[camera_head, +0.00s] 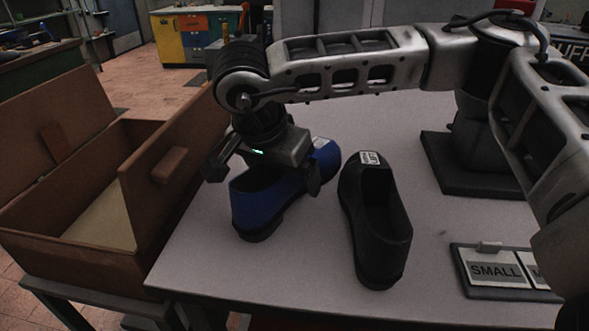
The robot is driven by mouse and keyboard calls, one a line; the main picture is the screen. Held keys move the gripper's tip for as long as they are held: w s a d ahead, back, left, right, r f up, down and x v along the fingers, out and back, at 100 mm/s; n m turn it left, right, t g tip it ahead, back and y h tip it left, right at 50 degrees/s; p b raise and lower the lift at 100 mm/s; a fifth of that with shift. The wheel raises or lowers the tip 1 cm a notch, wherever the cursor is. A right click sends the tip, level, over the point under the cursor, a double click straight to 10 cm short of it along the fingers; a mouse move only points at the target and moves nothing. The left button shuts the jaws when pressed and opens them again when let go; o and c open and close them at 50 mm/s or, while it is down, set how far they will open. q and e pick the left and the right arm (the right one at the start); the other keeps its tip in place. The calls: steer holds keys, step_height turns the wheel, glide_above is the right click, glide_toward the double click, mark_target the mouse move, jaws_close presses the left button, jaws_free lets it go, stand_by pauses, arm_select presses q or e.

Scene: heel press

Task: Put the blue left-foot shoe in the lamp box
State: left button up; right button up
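The blue shoe (258,211) lies on the white table, its heel end toward me and its labelled toe end pointing back right. My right gripper (264,176), whose arm comes in from the right, is over the shoe with its fingers spread wide, one on each side. The gripper hides the middle of the shoe. I cannot tell whether a finger touches it. A brown box (180,150) with its lid open stands at the left; its visible floor is bare, and no lamp marking shows. My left gripper is not in view.
A black shoe (383,236) with a white label stands just right of the blue one. A sign reading SMALL (496,270) lies at the front right, and a dark stand (470,180) is behind it. The white table (230,275) is clear at the front left.

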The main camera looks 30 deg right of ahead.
steer(key=c, duration=1.2)
steer(key=shift+c, duration=1.2)
steer(key=shift+r, duration=0.1)
